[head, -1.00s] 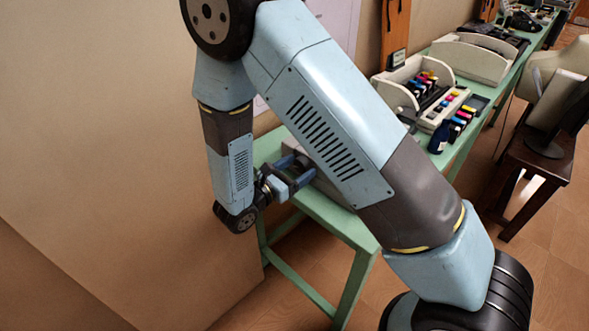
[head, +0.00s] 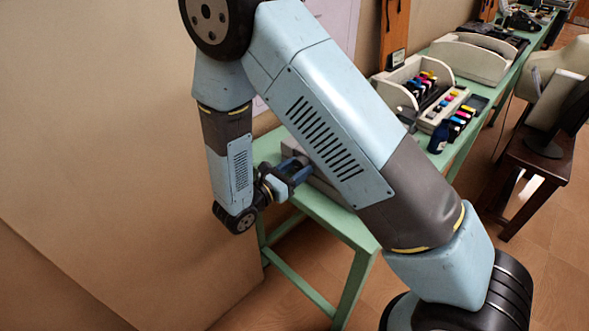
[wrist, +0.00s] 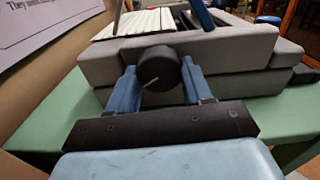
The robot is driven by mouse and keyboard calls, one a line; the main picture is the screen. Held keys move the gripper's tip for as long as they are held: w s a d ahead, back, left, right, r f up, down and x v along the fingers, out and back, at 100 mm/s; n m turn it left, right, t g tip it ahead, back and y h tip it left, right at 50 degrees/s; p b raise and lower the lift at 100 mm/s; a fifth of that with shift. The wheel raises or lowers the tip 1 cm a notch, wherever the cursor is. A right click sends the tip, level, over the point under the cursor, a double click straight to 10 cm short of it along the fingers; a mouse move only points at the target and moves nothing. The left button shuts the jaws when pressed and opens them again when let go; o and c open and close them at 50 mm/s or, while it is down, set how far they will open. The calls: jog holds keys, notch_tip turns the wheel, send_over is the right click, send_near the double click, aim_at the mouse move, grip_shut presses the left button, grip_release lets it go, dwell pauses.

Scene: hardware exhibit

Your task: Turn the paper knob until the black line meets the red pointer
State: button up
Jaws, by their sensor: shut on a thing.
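The paper knob (wrist: 160,66) is a dark round knob on the front of a grey machine (wrist: 227,52), in the middle of the wrist view. A short pale line on its face points to the lower left. I cannot make out a black line or a red pointer. My gripper (wrist: 159,75) is shut on the knob, with one blue finger on its left and one on its right. In the head view my gripper (head: 288,173) is at the machine on the green table, and my arm hides the knob.
The green table (head: 345,222) runs back along the wall. Farther along stand a pale box of cartridges (head: 398,93) and a dark bottle (head: 438,137). A dark wooden stand (head: 530,165) with a screen is at the right.

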jog(key=n, duration=0.4)
jog(key=shift+n, duration=0.4)
jog(key=n, duration=0.4)
jog(key=shift+n, duration=0.3)
jog(key=n, duration=0.8)
jog(key=shift+n, duration=0.5)
jog(key=o, duration=1)
jog(key=shift+o, duration=0.2)
jog(key=shift+s, duration=0.1)
jog(key=v, duration=1.3)
jog(key=shift+s+a, duration=0.15)
jog(key=shift+s, duration=0.1)
